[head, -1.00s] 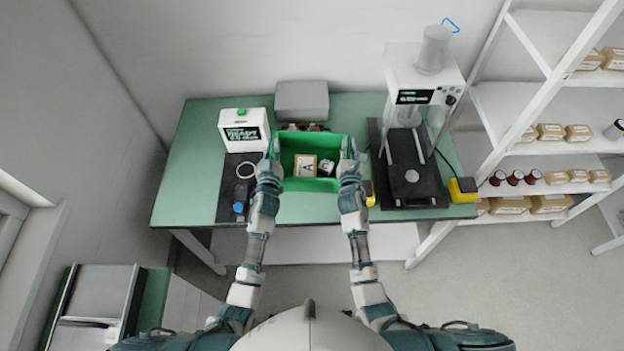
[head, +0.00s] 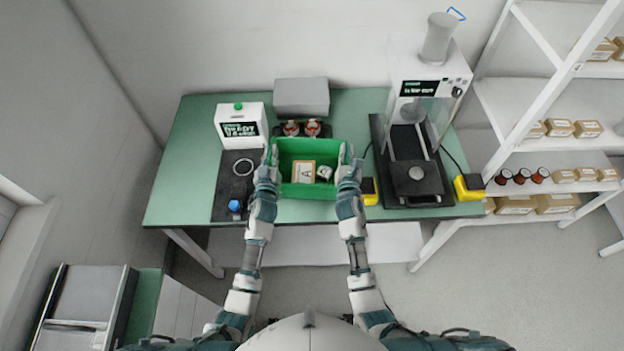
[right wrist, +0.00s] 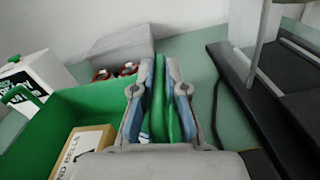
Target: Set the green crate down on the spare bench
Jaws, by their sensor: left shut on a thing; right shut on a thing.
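The green crate (head: 309,149) is between my two grippers over the front of a green-topped bench (head: 182,185). It holds a tan box marked A (head: 303,172) and a small white-and-dark item (head: 325,173). My left gripper (head: 270,155) is shut on the crate's left wall. My right gripper (head: 345,157) is shut on its right wall. In the right wrist view the right fingers (right wrist: 158,85) pinch the green wall (right wrist: 45,125). The crate looks level; I cannot tell whether its bottom touches the bench. No label shows which bench is the spare one.
Behind the crate are red-and-metal round parts (head: 302,128) and a grey box (head: 302,98). A white device (head: 241,128) and a black mat (head: 228,206) are left. A yellow block (head: 369,191) and a test machine (head: 413,171) are right. Another bench (head: 150,297) is lower left.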

